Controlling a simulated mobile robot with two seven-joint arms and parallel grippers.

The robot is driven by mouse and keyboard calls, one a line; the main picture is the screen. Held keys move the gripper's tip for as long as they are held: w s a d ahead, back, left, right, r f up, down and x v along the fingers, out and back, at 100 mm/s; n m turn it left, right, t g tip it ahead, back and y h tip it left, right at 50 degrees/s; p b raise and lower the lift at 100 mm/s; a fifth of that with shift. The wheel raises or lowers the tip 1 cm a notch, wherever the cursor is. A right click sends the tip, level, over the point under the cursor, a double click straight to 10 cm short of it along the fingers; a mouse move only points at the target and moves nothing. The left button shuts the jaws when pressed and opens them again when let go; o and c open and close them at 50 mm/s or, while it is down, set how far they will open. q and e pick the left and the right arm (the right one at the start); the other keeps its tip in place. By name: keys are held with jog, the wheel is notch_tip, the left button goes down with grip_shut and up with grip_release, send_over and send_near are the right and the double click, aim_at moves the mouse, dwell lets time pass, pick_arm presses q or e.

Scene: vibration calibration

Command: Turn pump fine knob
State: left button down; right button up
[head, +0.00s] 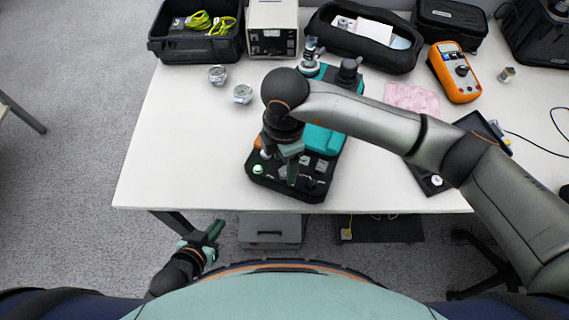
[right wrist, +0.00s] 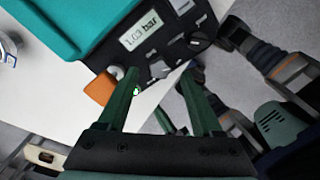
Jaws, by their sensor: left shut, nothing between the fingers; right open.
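The pump, a teal and black device, stands on the white table (head: 190,150); its teal body (head: 322,140) and black front panel (head: 315,190) show in the head view. My right gripper (head: 292,178) is over this panel, pointing down, open and empty. In the right wrist view the panel has a display (right wrist: 146,30) reading 1.03 bar, a dark knob (right wrist: 160,69) beyond the spread fingers (right wrist: 161,76), and an orange part (right wrist: 101,90) beside the left finger. I cannot tell which knob is the fine one. My left gripper (head: 212,236) is shut and empty, off the table's front edge.
Two small round gauges (head: 242,94) lie left of the pump. A grey box (head: 273,28), an open black case (head: 368,38) and an orange multimeter (head: 454,72) stand further back. A pink cloth (head: 411,98) lies to the right. The front left of the table is clear.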

aim_at(284, 172)
notch_tip(284, 172, up, 10)
jog(key=shift+r, duration=0.25)
dwell(0.6)
